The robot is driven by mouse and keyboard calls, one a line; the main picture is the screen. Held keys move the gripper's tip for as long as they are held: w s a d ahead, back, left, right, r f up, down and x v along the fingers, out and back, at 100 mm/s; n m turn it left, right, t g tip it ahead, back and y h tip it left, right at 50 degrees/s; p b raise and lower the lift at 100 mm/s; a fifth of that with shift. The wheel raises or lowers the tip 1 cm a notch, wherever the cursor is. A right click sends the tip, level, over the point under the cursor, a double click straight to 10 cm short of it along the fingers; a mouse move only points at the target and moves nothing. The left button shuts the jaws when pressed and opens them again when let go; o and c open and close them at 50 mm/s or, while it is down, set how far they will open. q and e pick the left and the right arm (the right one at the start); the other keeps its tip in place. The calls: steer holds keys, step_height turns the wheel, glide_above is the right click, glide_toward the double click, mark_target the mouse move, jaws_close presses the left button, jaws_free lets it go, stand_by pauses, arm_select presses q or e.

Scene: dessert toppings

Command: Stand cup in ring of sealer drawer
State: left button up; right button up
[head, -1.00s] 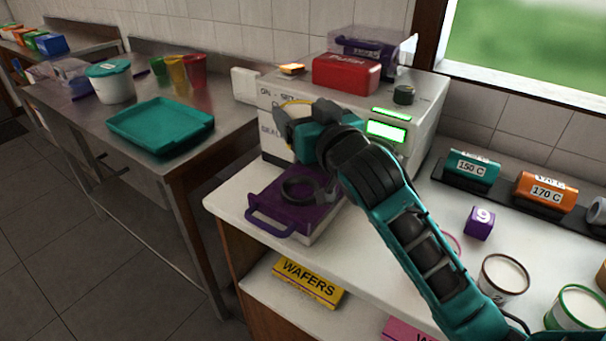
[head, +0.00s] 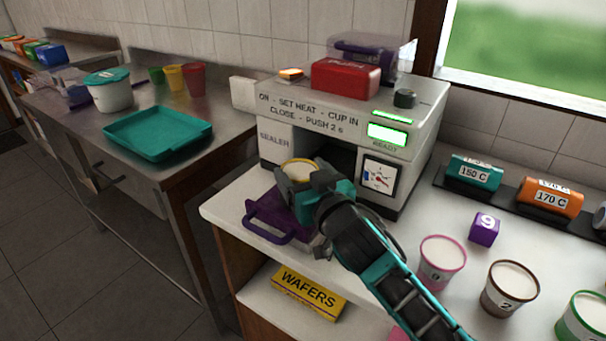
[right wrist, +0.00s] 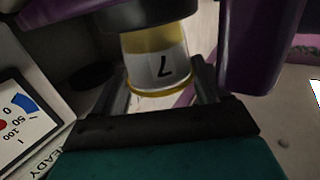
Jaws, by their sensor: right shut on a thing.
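The white cup marked 7, with a yellow rim (head: 299,163), is in my right gripper (head: 300,182), over the purple sealer drawer (head: 262,213). The drawer is pulled out of the sealer (head: 285,120), its handle toward the front left. In the right wrist view the cup (right wrist: 158,70) stands between the fingers of the right gripper (right wrist: 160,88). Its lower end meets the dark ring (right wrist: 150,14); I cannot tell whether it is seated in it. In the head view the ring is hidden behind cup and gripper. My left gripper is not in view.
The pink-rimmed cup (head: 442,258), the brown-rimmed cup (head: 511,286) and a purple cube (head: 485,229) stand on the counter to the right. A wafers box (head: 308,293) lies on the shelf below. A teal tray (head: 158,132) is on the steel table.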

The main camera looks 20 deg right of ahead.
steer(key=o, duration=1)
steer(key=shift+f, duration=0.1)
steer(key=shift+o, duration=0.6)
steer(key=s+d, duration=0.1)
steer(key=s, duration=1.1)
steer(key=shift+r, duration=0.45)
